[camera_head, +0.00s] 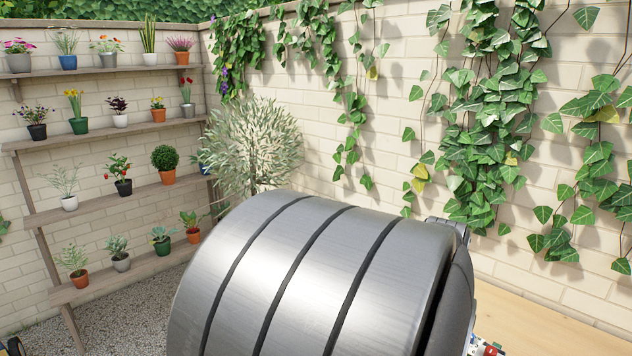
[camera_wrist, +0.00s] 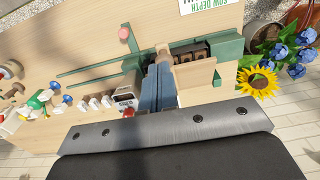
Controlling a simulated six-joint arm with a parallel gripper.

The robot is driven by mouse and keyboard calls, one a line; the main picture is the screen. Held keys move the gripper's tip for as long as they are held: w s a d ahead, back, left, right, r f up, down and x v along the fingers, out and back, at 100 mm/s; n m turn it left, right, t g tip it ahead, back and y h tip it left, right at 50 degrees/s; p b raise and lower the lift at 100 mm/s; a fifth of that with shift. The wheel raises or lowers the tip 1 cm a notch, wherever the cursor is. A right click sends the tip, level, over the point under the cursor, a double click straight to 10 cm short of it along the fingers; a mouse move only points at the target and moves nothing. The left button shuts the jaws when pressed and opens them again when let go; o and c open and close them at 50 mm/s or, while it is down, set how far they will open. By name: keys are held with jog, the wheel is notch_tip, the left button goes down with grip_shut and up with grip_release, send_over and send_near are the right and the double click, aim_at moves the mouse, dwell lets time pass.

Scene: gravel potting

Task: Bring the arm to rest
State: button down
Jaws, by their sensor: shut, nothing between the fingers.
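My gripper (camera_wrist: 159,70) shows in the wrist view as two blue-grey fingers lying close together, shut with nothing between them. They are over the pale wooden bench (camera_wrist: 90,55), near a green frame (camera_wrist: 228,48) that has a dark slotted insert and wooden blocks. I cannot tell how high the fingers are above these. In the head view my own silver arm link fills the lower middle and hides the gripper and most of the bench.
In the wrist view, several small items (camera_wrist: 40,98) crowd the bench's left. A sunflower (camera_wrist: 257,82) and blue flowers (camera_wrist: 285,50) are at right. In the head view, plant shelves (camera_head: 110,135) and an ivy-covered brick wall (camera_head: 400,80) stand behind.

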notch_tip(320, 180, down, 8)
dwell(0.5)
jog(key=shift+r, duration=0.15)
dwell(0.6)
jog(key=c, duration=1.7)
grip_release()
jog(key=shift+w+r, duration=0.1)
jog(key=o, duration=1.7)
jog(key=w+d+r+m, duration=0.3)
jog(key=w+r+m, duration=0.1)
jog(key=r+m, duration=0.3)
jog(key=shift+w+d+r+m, duration=0.2)
jog(key=shift+d+m, duration=0.15)
jog(key=shift+m, duration=0.15)
jog(key=w+d+r+m, duration=0.3)
jog(key=r+m, duration=0.6)
jog(key=m, duration=0.1)
notch_tip(320, 180, down, 10)
jog(key=shift+r, duration=0.25)
